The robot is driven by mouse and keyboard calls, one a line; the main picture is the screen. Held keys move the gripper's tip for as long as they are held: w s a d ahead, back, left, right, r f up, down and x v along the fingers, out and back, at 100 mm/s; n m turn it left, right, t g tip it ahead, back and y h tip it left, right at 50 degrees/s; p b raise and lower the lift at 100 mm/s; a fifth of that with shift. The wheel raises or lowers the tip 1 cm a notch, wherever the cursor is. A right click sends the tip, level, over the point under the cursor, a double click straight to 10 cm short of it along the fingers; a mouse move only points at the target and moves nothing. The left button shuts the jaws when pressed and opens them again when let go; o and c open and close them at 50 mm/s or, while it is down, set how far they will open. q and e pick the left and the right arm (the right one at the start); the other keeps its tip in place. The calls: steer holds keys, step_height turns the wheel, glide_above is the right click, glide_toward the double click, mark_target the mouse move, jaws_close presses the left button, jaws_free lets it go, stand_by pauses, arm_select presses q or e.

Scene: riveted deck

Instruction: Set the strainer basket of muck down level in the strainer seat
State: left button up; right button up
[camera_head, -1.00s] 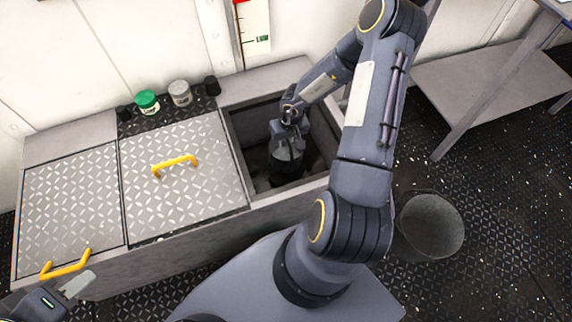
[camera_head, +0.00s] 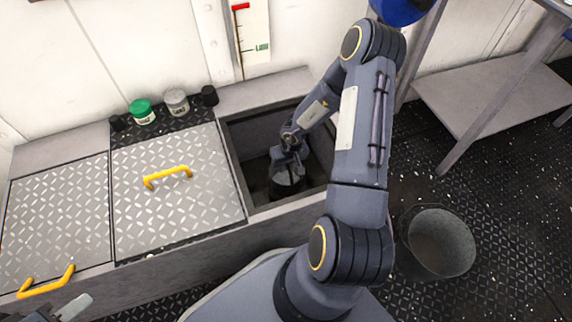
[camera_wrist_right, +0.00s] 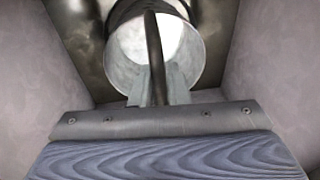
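The strainer basket (camera_head: 285,188) is a dark round pail inside the open well (camera_head: 232,165) of the bench in the head view. My right gripper (camera_head: 287,165) reaches down into the well above it. In the right wrist view the basket (camera_wrist_right: 123,52) shows a pale inside and a dark upright handle bar. The right fingers (camera_wrist_right: 158,88) stand close on both sides of that bar and appear shut on it. The strainer seat is not clearly seen beneath the basket. I cannot tell whether the basket touches the bottom. My left gripper (camera_head: 75,307) is partly cut off at the lower left corner.
Well walls (camera_wrist_right: 265,60) stand close on both sides. A closed tread-plate lid (camera_head: 190,205) with a yellow handle lies left of the well. Green-lidded (camera_head: 142,112) and grey-lidded (camera_head: 176,102) jars stand behind it. A grey bucket (camera_head: 438,245) stands on the floor at right.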

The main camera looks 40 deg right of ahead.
steer(key=o, duration=0.3)
step_height(320, 180, up, 12)
steer(key=s+p, duration=0.1)
steer(key=p, duration=0.7)
steer(key=w+a+r+t, duration=0.2)
steer(key=r+t, duration=0.1)
steer(key=r, duration=0.5)
steer(key=w+a+r+n+t+y, duration=0.1)
steer(key=w+a+r+t, duration=0.15)
steer(key=r, duration=0.55)
steer(key=w+a+r+t, duration=0.1)
steer(key=w+r+t, duration=0.1)
steer(key=r, duration=0.6)
steer(key=s+a+r+n+y, duration=0.2)
steer(key=s+a+r+y, duration=0.1)
steer(key=s+a+r, duration=0.55)
steer(key=s+f+m+g+h, duration=0.1)
steer(key=s+f+g, duration=0.1)
steer(key=s, duration=1.3)
steer(key=shift+f+g, duration=0.35)
steer(key=shift+g, duration=0.3)
